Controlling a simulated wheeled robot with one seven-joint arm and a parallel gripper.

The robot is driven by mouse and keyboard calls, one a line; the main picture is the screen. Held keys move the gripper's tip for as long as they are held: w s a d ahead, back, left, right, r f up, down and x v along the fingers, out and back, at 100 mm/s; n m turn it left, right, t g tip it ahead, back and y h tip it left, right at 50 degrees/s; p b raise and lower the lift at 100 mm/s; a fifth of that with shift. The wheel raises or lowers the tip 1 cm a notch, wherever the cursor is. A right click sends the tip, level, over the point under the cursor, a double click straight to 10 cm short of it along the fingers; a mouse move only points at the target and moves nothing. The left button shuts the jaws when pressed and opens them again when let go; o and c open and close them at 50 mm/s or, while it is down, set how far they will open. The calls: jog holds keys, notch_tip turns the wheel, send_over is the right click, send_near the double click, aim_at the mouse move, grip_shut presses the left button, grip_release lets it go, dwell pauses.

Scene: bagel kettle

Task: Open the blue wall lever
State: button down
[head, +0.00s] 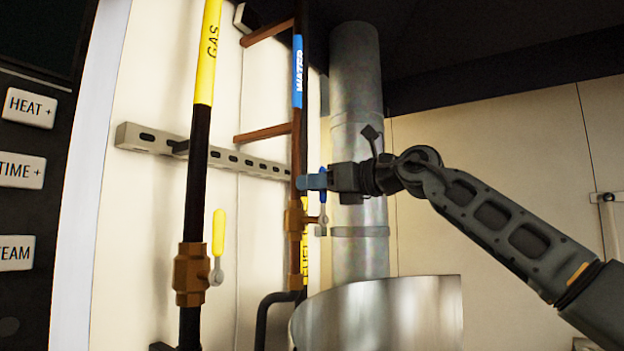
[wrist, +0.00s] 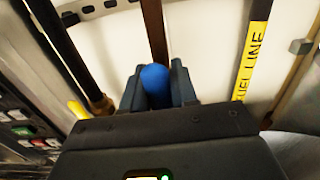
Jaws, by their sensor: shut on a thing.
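The blue lever (head: 323,200) is on the brass valve (head: 294,219) of the pipe marked WATER in the head view. It points up from the valve, beside the pipe. My gripper (head: 314,181) comes in from the right and is shut on the lever's upper part. In the wrist view, the lever's rounded blue end (wrist: 155,85) sits between the two fingers of my gripper (wrist: 157,88). The rest of the lever is hidden there behind the gripper body.
A yellow lever (head: 218,232) is on the GAS pipe (head: 207,55) to the left. A large silver duct (head: 357,95) stands right behind my gripper, above a curved metal vessel (head: 385,315). Control buttons (head: 30,108) are at the far left. A FUEL LINE pipe (wrist: 252,60) shows in the wrist view.

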jog(key=shift+w+d+f, duration=0.1)
jog(key=shift+w+d, duration=0.05)
dwell(0.4)
jog(key=c, duration=1)
grip_release()
jog(key=shift+o, duration=0.2)
jog(key=b+v, duration=0.2)
jog(key=v, duration=0.5)
jog(key=shift+s+d, duration=0.25)
jog(key=shift+d, duration=0.05)
jog(key=shift+s, duration=0.1)
